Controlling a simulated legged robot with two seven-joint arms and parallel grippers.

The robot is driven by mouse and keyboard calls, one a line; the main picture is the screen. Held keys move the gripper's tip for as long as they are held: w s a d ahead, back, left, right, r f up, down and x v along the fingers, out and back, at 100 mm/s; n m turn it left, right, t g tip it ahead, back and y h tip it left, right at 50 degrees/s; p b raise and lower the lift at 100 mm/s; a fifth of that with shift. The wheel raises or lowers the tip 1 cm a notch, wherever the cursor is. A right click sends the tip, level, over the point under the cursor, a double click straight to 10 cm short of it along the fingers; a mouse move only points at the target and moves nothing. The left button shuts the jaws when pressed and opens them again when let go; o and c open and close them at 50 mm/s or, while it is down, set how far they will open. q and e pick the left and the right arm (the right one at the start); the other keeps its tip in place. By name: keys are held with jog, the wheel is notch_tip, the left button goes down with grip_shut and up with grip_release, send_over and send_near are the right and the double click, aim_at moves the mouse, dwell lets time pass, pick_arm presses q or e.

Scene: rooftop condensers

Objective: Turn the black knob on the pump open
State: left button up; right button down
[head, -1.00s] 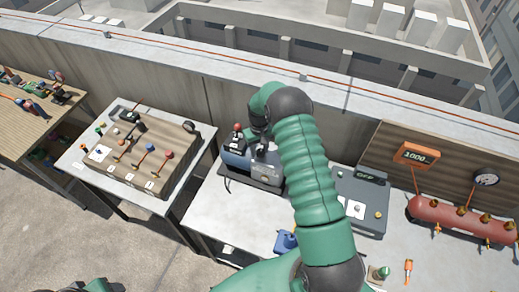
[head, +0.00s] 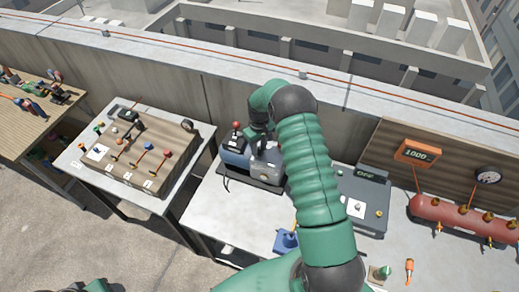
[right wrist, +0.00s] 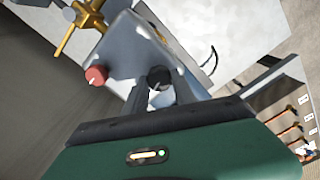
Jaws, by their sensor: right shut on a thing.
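The pump (head: 238,160) is a blue and grey machine on a dark base on the middle bench, with a red-topped part standing up at its left. My right gripper (head: 260,143) reaches down onto the pump from above, and my arm covers part of it. In the right wrist view, the black knob (right wrist: 158,77) with a pale mark sits between the two dark fingertips of my right gripper (right wrist: 162,90), which is shut on it. A red knob (right wrist: 96,76) sits on the same housing, apart from the fingers. My left gripper is out of view.
A brass fitting (right wrist: 80,22) is near the pump in the wrist view. A grey box marked OFF (head: 360,200) and a red tank (head: 460,217) stand to the right. A blue item (head: 286,242) lies in front. A switch board (head: 150,150) is on the left table.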

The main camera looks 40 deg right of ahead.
jog(key=n, duration=0.1)
jog(key=n+b, duration=0.1)
jog(key=n, duration=0.1)
jog(key=shift+a+f+n+b, duration=0.15)
jog(key=shift+f+n+b, duration=0.1)
jog(key=shift+n+b, duration=0.15)
jog(key=n+b, duration=0.1)
jog(key=n, duration=0.2)
jog(key=shift+s+n, duration=0.1)
jog(key=shift+n, duration=0.2)
jog(key=n, duration=0.3)
jog(key=shift+n, duration=0.3)
jog(key=shift+s+a+n, duration=0.1)
jog(key=shift+n, duration=2)
jog(key=c, duration=1.3)
grip_release()
jog(key=shift+o, duration=1.3)
jog(key=shift+w, duration=0.2)
